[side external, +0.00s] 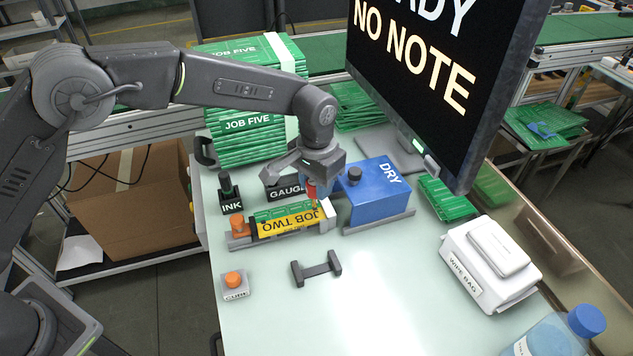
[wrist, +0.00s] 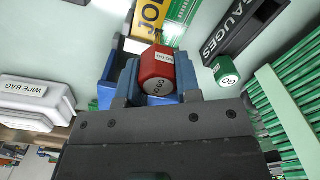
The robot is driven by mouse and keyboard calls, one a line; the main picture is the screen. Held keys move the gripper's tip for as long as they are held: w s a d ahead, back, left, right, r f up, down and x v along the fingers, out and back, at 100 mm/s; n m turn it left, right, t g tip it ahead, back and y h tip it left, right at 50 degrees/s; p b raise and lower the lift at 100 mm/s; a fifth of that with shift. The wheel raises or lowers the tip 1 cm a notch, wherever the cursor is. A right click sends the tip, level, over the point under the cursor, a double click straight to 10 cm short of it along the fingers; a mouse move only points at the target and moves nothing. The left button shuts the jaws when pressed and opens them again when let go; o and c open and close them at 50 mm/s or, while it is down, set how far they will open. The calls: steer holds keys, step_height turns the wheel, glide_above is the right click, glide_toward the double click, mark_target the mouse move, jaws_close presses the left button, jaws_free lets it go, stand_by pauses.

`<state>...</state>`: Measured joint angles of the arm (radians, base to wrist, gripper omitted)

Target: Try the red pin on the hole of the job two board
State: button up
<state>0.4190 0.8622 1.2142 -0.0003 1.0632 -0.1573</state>
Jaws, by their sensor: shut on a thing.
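In the side view a bit of the red pin (side external: 312,191) shows under my gripper (side external: 314,184), at the right end of the job two board. The job two board (side external: 284,211) is green with a yellow label (side external: 288,223) and lies in a grey holder. Its label also shows in the wrist view (wrist: 151,14). The hole is hidden, and I cannot tell whether the pin touches the board.
A gauges rack (wrist: 245,27) with a green pin (wrist: 225,71) is close by. A blue dry box (side external: 377,192) stands just right of the board. An ink pot (side external: 230,197), a cure button (side external: 234,283), a grey stand (side external: 316,268) and a wipe bag (side external: 488,265) are around.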

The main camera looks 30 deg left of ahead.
steer(key=shift+f, duration=0.65)
stand_by(1.4)
steer(key=shift+r, duration=0.1)
steer(key=shift+r, duration=3.5)
